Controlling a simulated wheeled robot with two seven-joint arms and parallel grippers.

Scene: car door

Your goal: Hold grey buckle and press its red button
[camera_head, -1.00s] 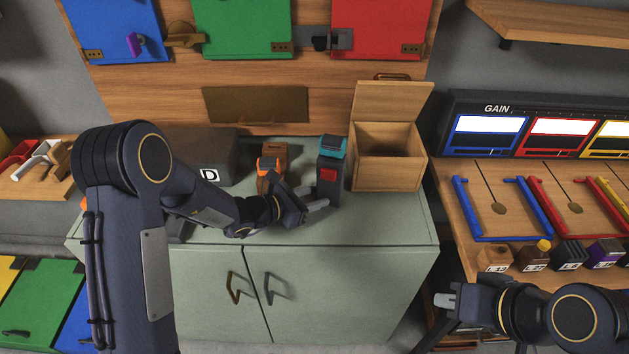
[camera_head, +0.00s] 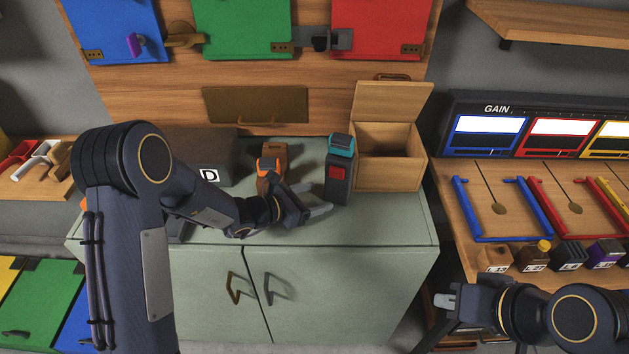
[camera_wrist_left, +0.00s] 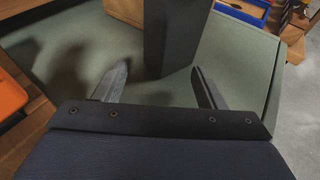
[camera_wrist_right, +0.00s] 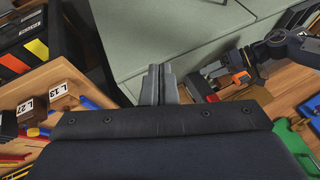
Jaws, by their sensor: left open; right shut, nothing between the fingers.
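The grey buckle (camera_head: 338,190) stands upright on the green-grey cabinet top, with a red button (camera_head: 338,173) on its front and a teal piece (camera_head: 342,146) at its top. My left gripper (camera_head: 318,199) is open and empty, low over the cabinet top just left of the buckle. In the left wrist view the dark body of the buckle (camera_wrist_left: 178,35) stands just ahead of the open fingers (camera_wrist_left: 160,78); whether they touch it I cannot tell. My right gripper (camera_head: 445,300) is shut and empty, right of the cabinet's front; it also shows in the right wrist view (camera_wrist_right: 160,72).
An open wooden box (camera_head: 388,171) stands close to the buckle's right. An orange-and-brown item (camera_head: 271,172) and a dark box marked D (camera_head: 200,150) stand to the left. The cabinet top (camera_head: 390,222) is clear in front of the buckle. A wooden bench (camera_head: 470,255) is at right.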

